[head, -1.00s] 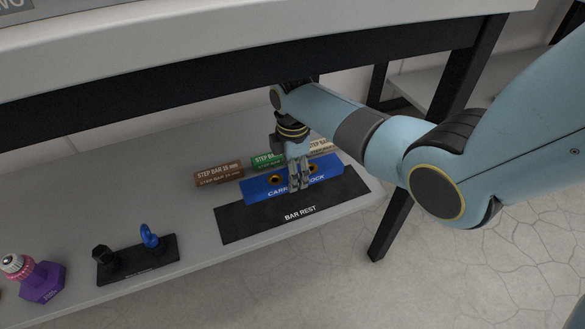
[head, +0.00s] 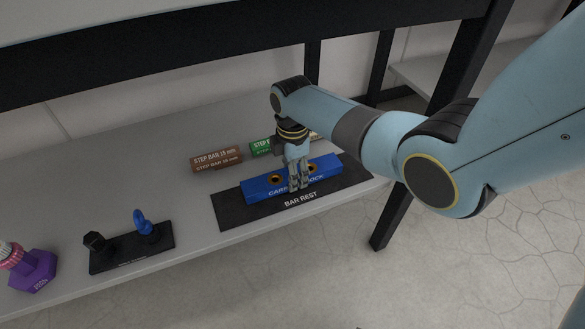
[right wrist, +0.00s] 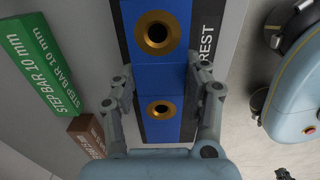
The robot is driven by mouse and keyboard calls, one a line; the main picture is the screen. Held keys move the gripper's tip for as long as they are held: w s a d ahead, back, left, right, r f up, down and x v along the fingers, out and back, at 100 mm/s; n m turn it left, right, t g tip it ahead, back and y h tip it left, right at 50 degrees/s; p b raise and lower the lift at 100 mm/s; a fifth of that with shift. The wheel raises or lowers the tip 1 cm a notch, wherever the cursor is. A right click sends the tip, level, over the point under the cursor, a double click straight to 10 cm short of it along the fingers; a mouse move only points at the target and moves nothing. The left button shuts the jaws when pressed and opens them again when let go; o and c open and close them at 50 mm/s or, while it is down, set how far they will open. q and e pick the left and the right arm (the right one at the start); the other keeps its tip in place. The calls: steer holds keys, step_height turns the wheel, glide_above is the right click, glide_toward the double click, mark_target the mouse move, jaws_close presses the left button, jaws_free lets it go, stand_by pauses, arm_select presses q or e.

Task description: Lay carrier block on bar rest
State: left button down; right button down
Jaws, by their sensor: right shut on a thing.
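The carrier block (head: 262,187) is a long blue bar with brass-rimmed holes. My right gripper (head: 299,180) is shut across its middle, with one finger on each long side. In the right wrist view the block (right wrist: 160,80) runs between the two fingers of the gripper (right wrist: 162,85). The bar rest (head: 240,212) is a flat black mat with white lettering, on the shelf right under the block. The block lies along the mat, over its back part. I cannot tell whether it touches the mat or hangs just above. My left gripper is out of view.
Behind the block lie a brown step bar (head: 216,160) and a green step bar (head: 261,147). A black holder (head: 132,254) with a blue-topped piece and a purple weight-like piece (head: 34,272) stand to the left. A dark shelf leg (head: 392,217) is at the right.

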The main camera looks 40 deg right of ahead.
steer(key=shift+f, duration=0.45)
stand_by(0.7)
steer(key=c, duration=0.6)
jaws_free()
steer(key=shift+o, duration=0.3)
step_height(320, 180, up, 12)
